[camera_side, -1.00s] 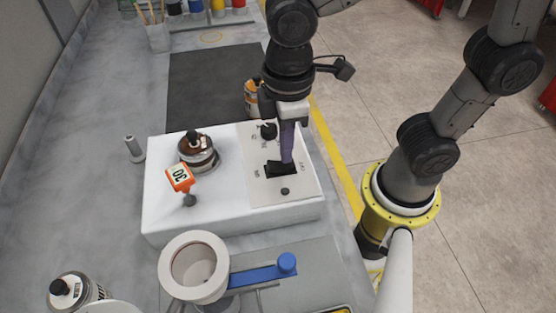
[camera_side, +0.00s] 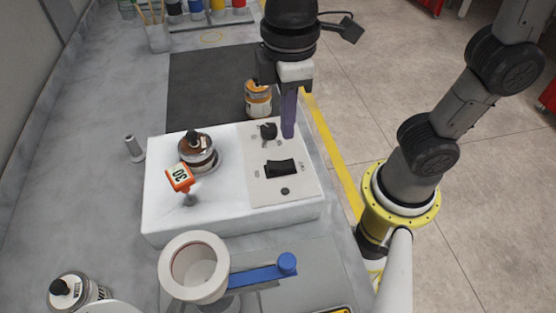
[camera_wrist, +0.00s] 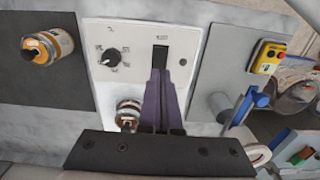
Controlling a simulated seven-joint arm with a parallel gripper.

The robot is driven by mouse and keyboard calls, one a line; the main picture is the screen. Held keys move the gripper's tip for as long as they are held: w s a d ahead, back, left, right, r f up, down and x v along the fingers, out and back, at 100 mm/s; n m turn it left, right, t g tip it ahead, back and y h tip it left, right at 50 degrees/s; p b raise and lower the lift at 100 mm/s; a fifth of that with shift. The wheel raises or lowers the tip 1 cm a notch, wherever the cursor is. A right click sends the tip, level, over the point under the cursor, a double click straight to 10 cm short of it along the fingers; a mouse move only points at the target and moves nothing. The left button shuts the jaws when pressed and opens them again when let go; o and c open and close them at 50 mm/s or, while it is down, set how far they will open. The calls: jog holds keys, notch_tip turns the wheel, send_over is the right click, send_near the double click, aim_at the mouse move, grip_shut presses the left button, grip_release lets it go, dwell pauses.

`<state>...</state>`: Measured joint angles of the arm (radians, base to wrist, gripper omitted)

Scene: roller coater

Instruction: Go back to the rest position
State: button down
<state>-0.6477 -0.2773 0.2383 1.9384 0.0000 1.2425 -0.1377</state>
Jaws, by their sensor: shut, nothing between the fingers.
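My gripper (camera_side: 289,135) shows in the side view with purple fingers pointing down, above the right back part of the white machine's panel. In the wrist view the gripper's fingers (camera_wrist: 157,78) are together and empty, in front of the panel. The white machine (camera_side: 160,215) has a black rocker switch (camera_side: 280,168) and a black knob (camera_side: 268,131) on its panel. My fingers are apart from the rocker switch in the side view. The knob (camera_wrist: 111,57) also shows in the wrist view, left of the fingers.
A jar (camera_side: 198,150) and an orange "30" tag (camera_side: 180,178) are on the machine. An orange-labelled bottle (camera_side: 258,98) stands on the dark mat (camera_side: 205,85) behind. A white cup (camera_side: 190,265) with a blue-handled lever (camera_side: 262,274) is in front. Open air lies above the panel.

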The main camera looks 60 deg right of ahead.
jog(key=s+d+m+t, duration=0.2)
jog(key=d+m, duration=0.2)
jog(key=d, duration=0.3)
jog(key=s+d+m+t, duration=0.2)
jog(key=d+m, duration=0.3)
jog(key=d, duration=0.3)
jog(key=shift+d+f+t, duration=0.2)
jog(key=shift+f+t, duration=0.1)
jog(key=shift+t, duration=0.5)
